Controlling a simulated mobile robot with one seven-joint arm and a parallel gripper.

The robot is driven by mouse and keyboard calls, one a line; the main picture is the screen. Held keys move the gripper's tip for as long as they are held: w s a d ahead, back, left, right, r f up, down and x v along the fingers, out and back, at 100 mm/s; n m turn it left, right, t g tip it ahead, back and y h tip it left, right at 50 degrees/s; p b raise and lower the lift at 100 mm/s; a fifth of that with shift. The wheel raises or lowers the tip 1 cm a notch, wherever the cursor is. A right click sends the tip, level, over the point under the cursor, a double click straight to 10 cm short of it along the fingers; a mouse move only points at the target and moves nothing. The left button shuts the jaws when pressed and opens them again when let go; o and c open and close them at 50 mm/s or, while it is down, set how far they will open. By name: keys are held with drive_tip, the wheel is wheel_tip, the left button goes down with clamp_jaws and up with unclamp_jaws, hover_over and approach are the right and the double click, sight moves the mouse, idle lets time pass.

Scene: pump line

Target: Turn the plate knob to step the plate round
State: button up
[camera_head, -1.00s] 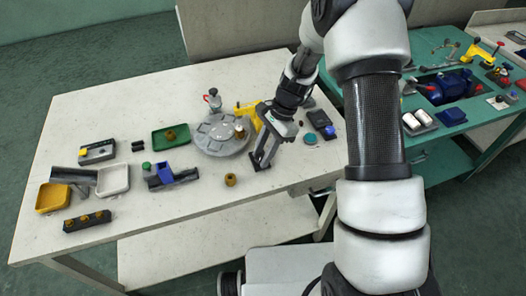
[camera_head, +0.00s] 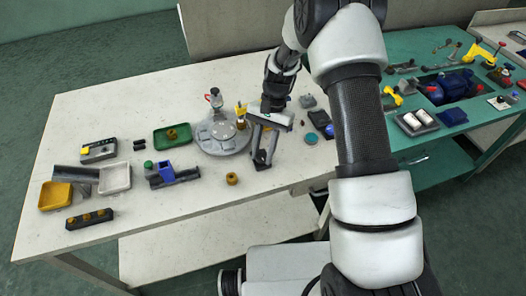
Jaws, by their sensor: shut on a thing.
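The round grey plate (camera_head: 222,139) lies flat on the white table, with shallow pockets in its top and a small brass-coloured piece at its right side. My gripper (camera_head: 261,160) points down just right of the plate's front edge. Its fingers are shut on the plate knob, low at the table top. The fingertips hide nearly all of the knob, so its shape and angle cannot be told.
A yellow device (camera_head: 240,111) stands behind the plate, partly covered by my gripper. A brass ring (camera_head: 232,179) lies in front. A green tray (camera_head: 173,136) and a blue-and-grey fixture (camera_head: 170,175) are left. A teal disc (camera_head: 311,138) lies close on the right.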

idle(0.4)
drive_tip(key=o, duration=1.1)
drive_tip(key=shift+c, duration=0.2)
drive_tip(key=p+v, duration=0.1)
drive_tip(key=v, duration=1.6)
drive_tip(key=shift+w+r, duration=0.15)
drive_tip(key=shift+w, duration=0.05)
drive_tip(key=shift+r, duration=0.1)
